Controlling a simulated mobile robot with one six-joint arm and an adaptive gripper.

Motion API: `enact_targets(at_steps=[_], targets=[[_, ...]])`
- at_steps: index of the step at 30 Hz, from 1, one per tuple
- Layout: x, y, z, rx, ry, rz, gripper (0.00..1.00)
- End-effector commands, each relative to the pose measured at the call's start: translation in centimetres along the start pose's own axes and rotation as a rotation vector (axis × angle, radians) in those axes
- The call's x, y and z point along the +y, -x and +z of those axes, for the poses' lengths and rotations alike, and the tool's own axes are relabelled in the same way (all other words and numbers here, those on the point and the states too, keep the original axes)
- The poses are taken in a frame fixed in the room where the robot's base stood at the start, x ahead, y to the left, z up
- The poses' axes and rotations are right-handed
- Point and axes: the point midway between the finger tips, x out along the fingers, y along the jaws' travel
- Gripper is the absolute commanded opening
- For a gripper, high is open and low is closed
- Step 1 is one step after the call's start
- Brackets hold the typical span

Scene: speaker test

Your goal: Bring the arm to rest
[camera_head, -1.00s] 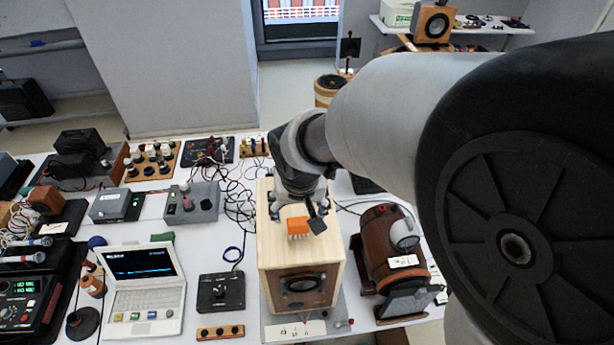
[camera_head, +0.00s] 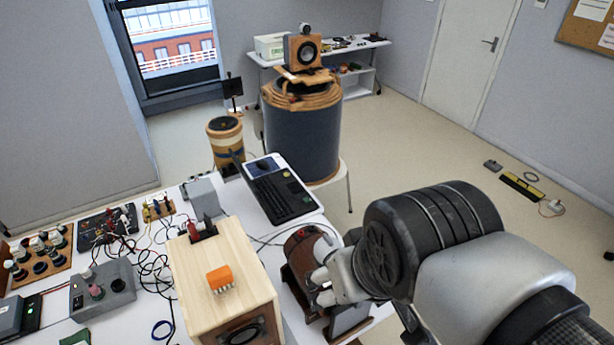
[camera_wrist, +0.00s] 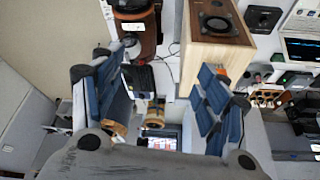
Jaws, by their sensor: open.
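My arm (camera_head: 440,245) reaches in from the lower right of the head view, folded low beside the table. The box also shows in the wrist view (camera_wrist: 207,54), beyond the right finger.
A red-brown rounded device (camera_head: 302,255) stands close to my arm, partly hidden by it. A large blue drum (camera_head: 303,140) stands behind.

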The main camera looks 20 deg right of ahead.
Motion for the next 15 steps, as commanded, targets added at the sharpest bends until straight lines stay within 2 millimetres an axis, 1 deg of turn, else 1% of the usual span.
enact_targets(at_steps=[1, 4, 15], targets=[[0.31, 0.25, 0.61, 0.006, -0.007, 0.003, 0.68], [0.53, 0.43, 1.23, 0.009, -0.011, 0.006, 0.68], [0.54, 0.24, 1.41, 0.008, -0.011, 0.005, 0.68]])
